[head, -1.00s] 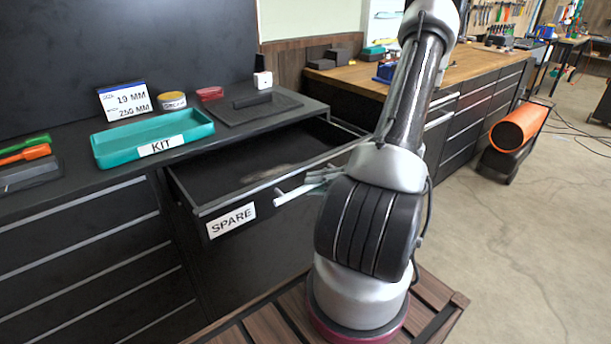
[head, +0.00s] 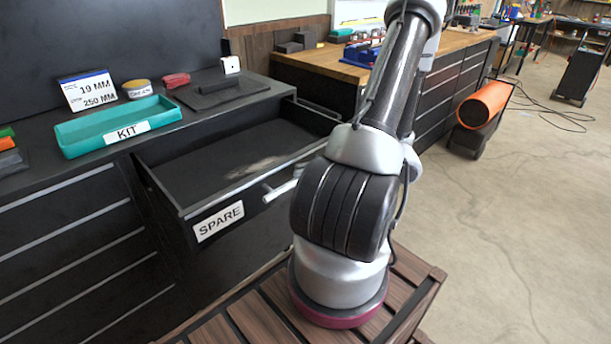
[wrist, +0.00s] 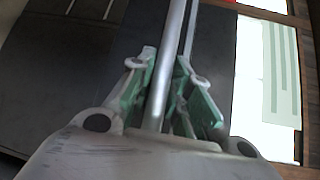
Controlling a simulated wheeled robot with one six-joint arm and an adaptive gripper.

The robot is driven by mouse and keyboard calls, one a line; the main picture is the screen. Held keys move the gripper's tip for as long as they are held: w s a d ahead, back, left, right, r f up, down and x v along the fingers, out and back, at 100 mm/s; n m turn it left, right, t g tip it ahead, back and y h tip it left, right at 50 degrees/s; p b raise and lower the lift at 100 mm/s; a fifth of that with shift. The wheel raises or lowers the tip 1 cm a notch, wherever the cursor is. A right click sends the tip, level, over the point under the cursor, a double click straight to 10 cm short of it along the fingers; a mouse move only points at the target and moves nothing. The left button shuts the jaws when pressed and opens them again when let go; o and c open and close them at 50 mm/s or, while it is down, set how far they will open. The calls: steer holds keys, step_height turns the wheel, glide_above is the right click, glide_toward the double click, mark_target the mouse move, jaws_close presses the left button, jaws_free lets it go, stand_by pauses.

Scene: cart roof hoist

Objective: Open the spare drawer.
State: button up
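The spare drawer (head: 187,211), marked by a white SPARE label (head: 218,222), stands well open from the dark cabinet in the head view. Its inside looks empty apart from a pale patch on the bottom. Its bar handle (head: 280,191) sticks out at the front, and my arm hides the handle's right part. In the wrist view the bar (wrist: 172,35) runs between the green-padded fingers of my gripper (wrist: 165,62), which sit close on both sides of it. My gripper looks shut on the handle. In the head view it is mostly hidden behind my arm.
A teal KIT tray (head: 85,140), a size sign (head: 88,90), small tins and a dark flat plate (head: 222,92) stand on the cabinet top. A wooden workbench (head: 330,65) is behind. An orange cylinder (head: 484,104) is at right, with open floor before it.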

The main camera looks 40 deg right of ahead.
stand_by(0.3)
steer(key=v, duration=1.2)
